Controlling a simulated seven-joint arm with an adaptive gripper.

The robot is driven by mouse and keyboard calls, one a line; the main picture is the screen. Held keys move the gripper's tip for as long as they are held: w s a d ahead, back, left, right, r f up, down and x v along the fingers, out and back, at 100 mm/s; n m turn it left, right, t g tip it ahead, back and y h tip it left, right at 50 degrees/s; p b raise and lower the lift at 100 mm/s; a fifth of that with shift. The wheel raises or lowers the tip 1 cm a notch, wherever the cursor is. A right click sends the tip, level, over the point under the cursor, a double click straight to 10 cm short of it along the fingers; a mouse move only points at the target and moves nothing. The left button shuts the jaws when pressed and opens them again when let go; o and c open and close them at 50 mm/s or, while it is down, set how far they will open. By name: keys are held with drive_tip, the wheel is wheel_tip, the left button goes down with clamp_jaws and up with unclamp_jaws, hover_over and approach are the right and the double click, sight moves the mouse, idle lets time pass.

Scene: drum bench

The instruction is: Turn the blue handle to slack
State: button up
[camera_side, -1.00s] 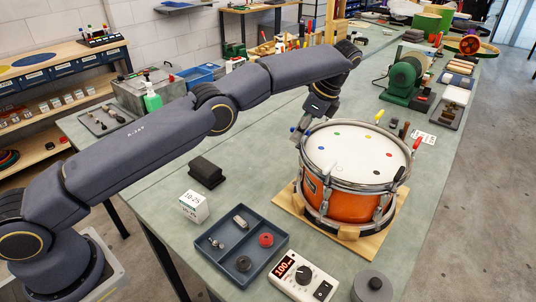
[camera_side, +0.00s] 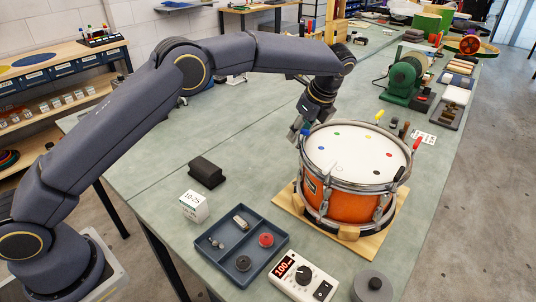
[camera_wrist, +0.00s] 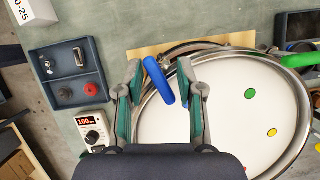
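The blue handle (camera_wrist: 160,82) is a short rod at the edge of the drum (camera_wrist: 225,110), slanting in the wrist view. My gripper (camera_wrist: 161,76) is open, with one finger on each side of the handle. Gaps show between the handle and both fingers. In the side view the orange drum (camera_side: 349,205) has a white head with coloured dots. There my gripper (camera_side: 298,135) is at the drum's far left rim, and the blue handle (camera_side: 306,131) is only a small patch beside it, partly hidden.
Other handles stand around the rim: yellow (camera_side: 379,116), red (camera_side: 417,143), black (camera_side: 400,174) and green (camera_wrist: 301,60). A blue-grey tray (camera_side: 222,262) with small parts and a meter reading 100 (camera_side: 302,277) lie in front. Bench left of the drum is mostly clear.

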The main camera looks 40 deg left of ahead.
drive_tip(key=m+t, duration=0.1)
drive_tip(key=m, duration=0.1)
drive_tip(key=m+t, duration=0.1)
drive_tip(key=m, duration=0.2)
drive_tip(key=shift+a+r+h, duration=0.1)
drive_tip(key=shift+h, duration=0.2)
drive_tip(key=m+t+h, duration=0.1)
drive_tip(key=m, duration=0.2)
drive_tip(key=shift+m, duration=0.4)
drive_tip(key=m+h, duration=0.1)
drive_tip(key=m, duration=0.2)
drive_tip(key=m+t+h, duration=0.1)
drive_tip(key=m, duration=0.3)
drive_tip(key=shift+h, duration=0.3)
drive_tip(key=s+r+t, duration=0.1)
drive_tip(key=s+r, duration=0.3)
drive_tip(key=r, duration=0.6)
drive_tip(key=s+r, duration=0.4)
drive_tip(key=r, duration=0.6)
drive_tip(key=s+a+r+n, duration=0.1)
drive_tip(key=s+a+n, duration=0.2)
drive_tip(key=s, duration=0.3)
drive_tip(key=s+a+r+n+y, duration=0.1)
drive_tip(key=s+a+n, duration=0.1)
drive_tip(key=s, duration=0.3)
drive_tip(key=shift+s+a+r+n+t, duration=0.35)
drive_tip(key=shift+s+a+n+t, duration=0.05)
drive_tip(key=shift+n, duration=0.4)
